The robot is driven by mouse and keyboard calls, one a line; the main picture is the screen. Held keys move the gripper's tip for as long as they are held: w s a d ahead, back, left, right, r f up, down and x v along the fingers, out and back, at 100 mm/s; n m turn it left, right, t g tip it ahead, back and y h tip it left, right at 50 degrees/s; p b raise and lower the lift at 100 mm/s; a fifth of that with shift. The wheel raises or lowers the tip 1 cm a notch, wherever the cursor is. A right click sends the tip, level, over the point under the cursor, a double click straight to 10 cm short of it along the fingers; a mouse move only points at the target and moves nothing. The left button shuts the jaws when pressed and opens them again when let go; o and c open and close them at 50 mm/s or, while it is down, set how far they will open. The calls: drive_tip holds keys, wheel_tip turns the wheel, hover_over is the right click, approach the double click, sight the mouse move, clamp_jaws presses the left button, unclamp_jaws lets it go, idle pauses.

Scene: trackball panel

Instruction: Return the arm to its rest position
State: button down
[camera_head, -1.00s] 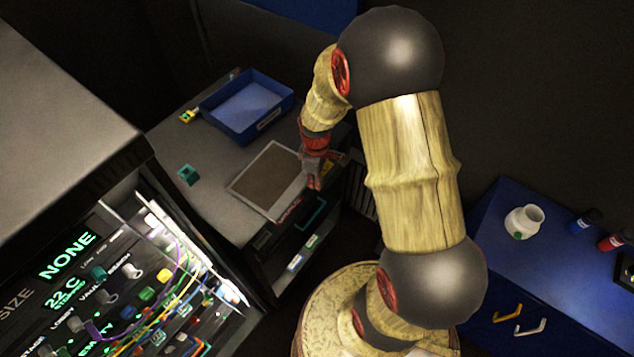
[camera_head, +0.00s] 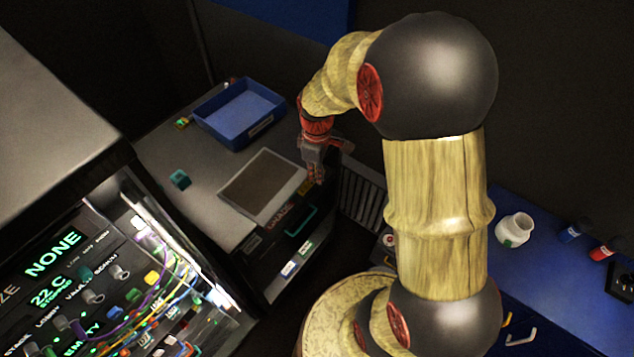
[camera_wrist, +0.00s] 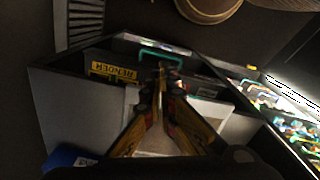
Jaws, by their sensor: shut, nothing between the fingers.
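My arm rises from the round base at the lower middle of the head view and bends over toward the grey cabinet. My gripper (camera_head: 314,172) hangs at its end, by the right edge of the framed panel (camera_head: 262,187) on the cabinet top. In the wrist view my gripper (camera_wrist: 163,75) has its fingertips together with nothing between them. The panel (camera_wrist: 208,112) shows partly behind the fingers there. I cannot tell how high the fingertips are above the cabinet.
A blue tray (camera_head: 240,112) and a small teal block (camera_head: 180,179) are on the cabinet (camera_head: 205,205). A lit control panel with cables (camera_head: 130,300) stands at lower left. A blue counter (camera_head: 560,265) at right holds a white jar (camera_head: 515,230) and bottles.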

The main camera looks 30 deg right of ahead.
drive_tip(key=shift+r, duration=0.4)
drive_tip(key=s+a+r+m+t+b, duration=0.2)
drive_tip(key=s+a+r+m+b, duration=0.1)
drive_tip(key=s+a+b, duration=0.3)
drive_tip(key=s+a+r+m+t+b, duration=0.3)
drive_tip(key=s+a+r+m+b, duration=0.1)
drive_tip(key=s, duration=0.5)
wheel_tip(320, 180, up, 2)
drive_tip(key=a+b, duration=0.1)
drive_tip(key=b, duration=0.2)
drive_tip(key=shift+s+a+r+t, duration=0.2)
drive_tip(key=shift+s+a+t, duration=0.1)
drive_tip(key=shift+s+a, duration=0.1)
